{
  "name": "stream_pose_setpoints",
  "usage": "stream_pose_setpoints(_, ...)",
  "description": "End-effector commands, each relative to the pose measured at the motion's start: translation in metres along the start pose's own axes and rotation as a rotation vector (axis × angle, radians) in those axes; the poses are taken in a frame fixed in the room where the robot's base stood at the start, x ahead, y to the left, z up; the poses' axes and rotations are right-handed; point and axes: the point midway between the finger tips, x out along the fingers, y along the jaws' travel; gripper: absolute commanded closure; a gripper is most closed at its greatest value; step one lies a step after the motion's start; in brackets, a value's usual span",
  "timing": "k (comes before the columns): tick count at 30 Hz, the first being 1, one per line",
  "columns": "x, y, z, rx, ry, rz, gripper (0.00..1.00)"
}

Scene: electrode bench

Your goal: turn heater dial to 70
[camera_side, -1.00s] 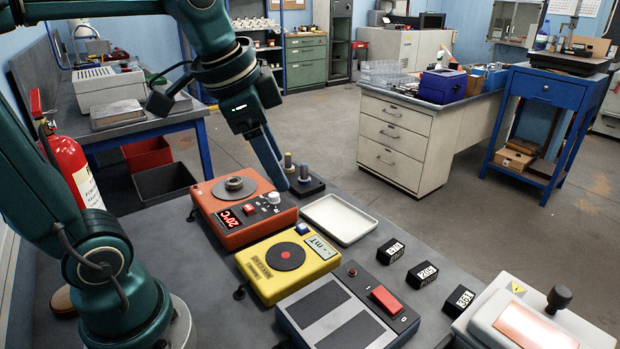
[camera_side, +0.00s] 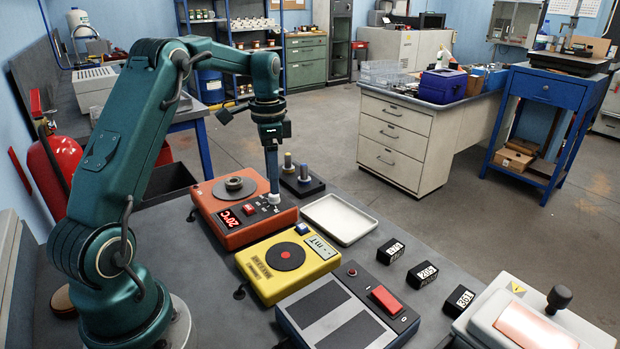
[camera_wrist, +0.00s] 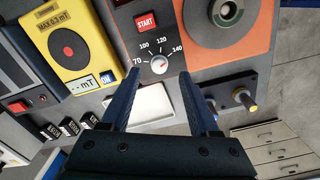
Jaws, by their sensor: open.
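The heater (camera_side: 230,232) is an orange box with a grey round plate, a red START button (camera_wrist: 145,22) and a display reading 20°C. Its small white dial (camera_wrist: 159,64) has the marks 70, 100, 120 and 140 around it. The dial's pointer is too small to read surely. My gripper (camera_side: 273,192) points straight down over the dial's corner of the heater and hides part of the dial in the side view. In the wrist view my gripper (camera_wrist: 157,77) is open, one blue finger on each side of the dial, with gaps visible. Nothing is held.
A yellow meter box (camera_side: 290,262) stands in front of the heater. A white tray (camera_side: 340,218) and a dark stand with posts (camera_side: 302,180) are close on the right. A grey two-plate device (camera_side: 345,315) and small black number blocks (camera_side: 422,273) are farther forward.

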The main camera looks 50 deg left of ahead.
Motion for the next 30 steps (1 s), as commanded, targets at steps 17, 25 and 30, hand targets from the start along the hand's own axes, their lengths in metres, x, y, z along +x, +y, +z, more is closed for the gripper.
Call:
stream_pose_setpoints(17, 0.036, 0.001, 0.000, 0.002, 0.001, -0.001, 0.38)
stream_pose_setpoints(25, 0.035, 0.001, 0.000, 0.002, 0.002, -0.001, 1.00)
stream_pose_setpoints(30, 0.035, 0.001, 0.000, -0.008, 0.001, -0.001, 1.00)
